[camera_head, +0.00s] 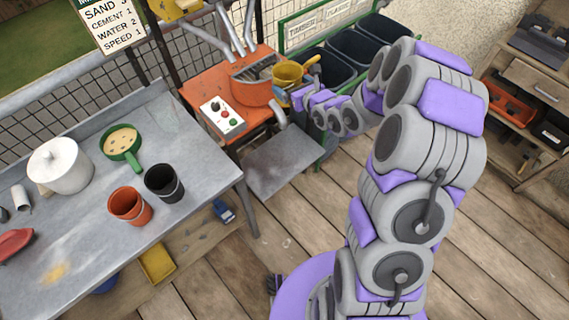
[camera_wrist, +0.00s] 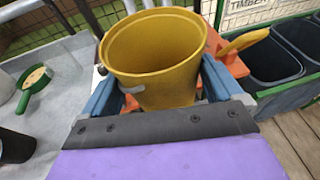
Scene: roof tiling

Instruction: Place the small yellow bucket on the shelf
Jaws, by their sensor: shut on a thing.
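The small yellow bucket (camera_head: 288,75) is upright in my gripper (camera_head: 299,98), beside the orange mixer drum in the head view. In the wrist view the yellow bucket (camera_wrist: 155,62) sits between the two blue fingers of my gripper (camera_wrist: 160,92), which is shut on it. Its open mouth faces up and its inside looks empty. A grey metal platform (camera_head: 284,163) lies low in front of the orange mixer stand. A wooden shelf unit (camera_head: 516,88) with an orange bin stands at the far right. I cannot tell which one is the task's shelf.
The orange mixer (camera_head: 252,88) and its control box (camera_head: 222,117) are close to the bucket. Dark bins (camera_head: 355,45) stand behind it. The metal table (camera_head: 75,225) at left holds a green sieve (camera_head: 121,145) and two cups. Open wooden floor lies at right.

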